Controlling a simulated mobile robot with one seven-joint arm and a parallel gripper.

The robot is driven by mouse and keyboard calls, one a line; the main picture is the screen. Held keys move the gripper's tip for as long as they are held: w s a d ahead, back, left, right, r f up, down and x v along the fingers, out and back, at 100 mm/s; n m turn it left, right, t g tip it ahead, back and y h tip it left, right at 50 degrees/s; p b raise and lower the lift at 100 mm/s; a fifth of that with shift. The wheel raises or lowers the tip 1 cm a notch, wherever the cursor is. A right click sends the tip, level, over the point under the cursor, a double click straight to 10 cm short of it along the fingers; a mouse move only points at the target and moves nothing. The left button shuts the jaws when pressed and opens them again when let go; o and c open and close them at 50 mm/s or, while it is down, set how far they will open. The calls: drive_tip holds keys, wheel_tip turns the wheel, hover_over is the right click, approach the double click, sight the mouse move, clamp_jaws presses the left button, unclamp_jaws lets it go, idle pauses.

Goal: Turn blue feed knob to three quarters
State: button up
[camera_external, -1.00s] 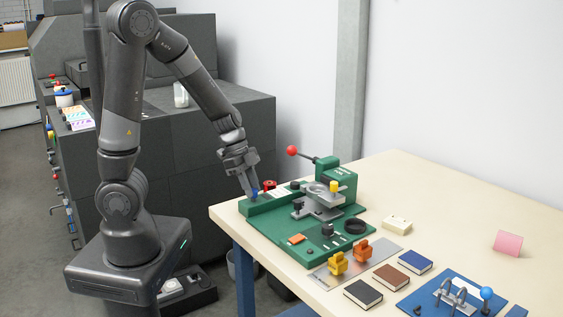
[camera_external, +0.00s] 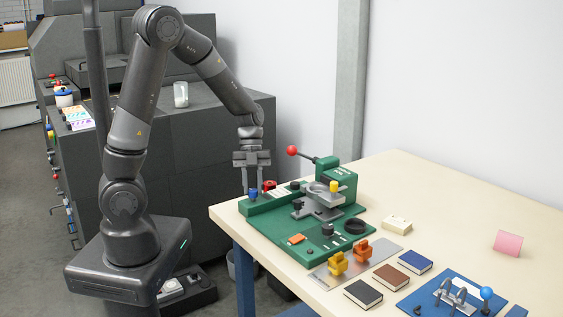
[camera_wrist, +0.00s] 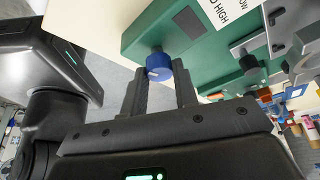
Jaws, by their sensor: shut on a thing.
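The blue feed knob (camera_external: 253,195) stands on the near left end of the green machine's raised ledge (camera_external: 278,202). My gripper (camera_external: 253,188) reaches down to it from above, its two fingers on either side of the knob. In the wrist view the blue knob (camera_wrist: 158,66) shows between the fingertips of my gripper (camera_wrist: 160,80), shut on it. A white label (camera_wrist: 224,10) on the green ledge reads "HIGH", with part of another word cut off by the frame. The knob's pointer position cannot be made out.
A red knob (camera_external: 270,185) and a black knob (camera_external: 295,185) sit farther along the ledge. A red-balled lever (camera_external: 292,151) rises behind. Orange and yellow blocks (camera_external: 338,264), small books (camera_external: 390,277) and a blue board (camera_external: 450,296) lie in front. The table's right side is mostly free.

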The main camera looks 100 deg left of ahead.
drive_tip(key=shift+a+m+g, duration=0.1)
drive_tip(key=shift+m+g, duration=0.5)
drive_tip(key=shift+m, duration=0.9)
drive_tip(key=o, duration=1)
drive_tip(key=shift+w+r, duration=0.1)
drive_tip(key=v, duration=1)
drive_tip(key=shift+a+r, duration=0.2)
drive_tip(key=shift+r, duration=0.05)
